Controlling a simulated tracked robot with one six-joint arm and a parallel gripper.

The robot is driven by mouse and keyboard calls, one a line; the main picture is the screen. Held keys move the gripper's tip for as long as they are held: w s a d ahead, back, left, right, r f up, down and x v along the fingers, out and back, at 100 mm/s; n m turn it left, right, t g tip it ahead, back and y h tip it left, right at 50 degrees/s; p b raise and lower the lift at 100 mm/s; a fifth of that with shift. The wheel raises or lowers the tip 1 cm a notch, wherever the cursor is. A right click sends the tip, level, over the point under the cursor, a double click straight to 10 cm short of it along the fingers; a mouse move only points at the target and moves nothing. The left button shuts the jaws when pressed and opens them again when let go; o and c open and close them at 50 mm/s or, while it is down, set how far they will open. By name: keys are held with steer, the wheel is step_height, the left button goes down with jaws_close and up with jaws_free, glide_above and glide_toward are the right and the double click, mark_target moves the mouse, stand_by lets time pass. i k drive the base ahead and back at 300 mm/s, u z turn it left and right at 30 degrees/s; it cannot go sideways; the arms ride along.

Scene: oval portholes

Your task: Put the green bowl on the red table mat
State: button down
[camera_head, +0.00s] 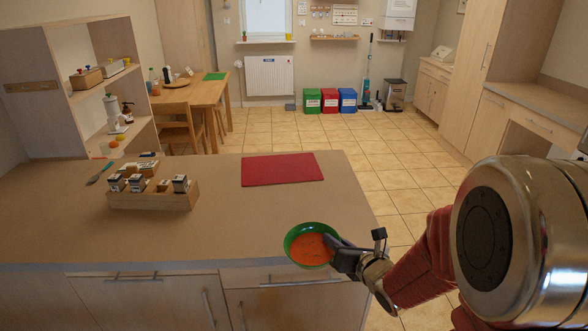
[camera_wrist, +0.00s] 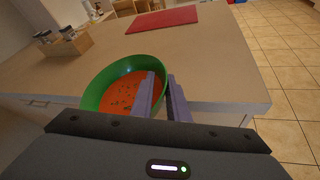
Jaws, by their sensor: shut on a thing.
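The green bowl (camera_head: 295,232) holds an orange-red soup and is at the front right edge of the counter in the head view. My gripper (camera_head: 337,243) is shut on its right rim. In the wrist view, the bowl (camera_wrist: 97,92) lies beyond my gripper (camera_wrist: 163,97), with one finger inside and one outside the rim.
A wooden box (camera_head: 153,200) with several small jars stands left of the mat. A utensil (camera_head: 100,172) lies farther left. The counter (camera_head: 238,222) is clear between the bowl and the mat. A wooden shelf (camera_head: 60,100) rises at the back left.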

mark_target(289, 167)
steer(key=z, duration=0.05)
steer(key=k, duration=0.65)
steer(key=u, duration=0.35)
steer(key=i, duration=1.65)
steer(key=z, duration=0.3)
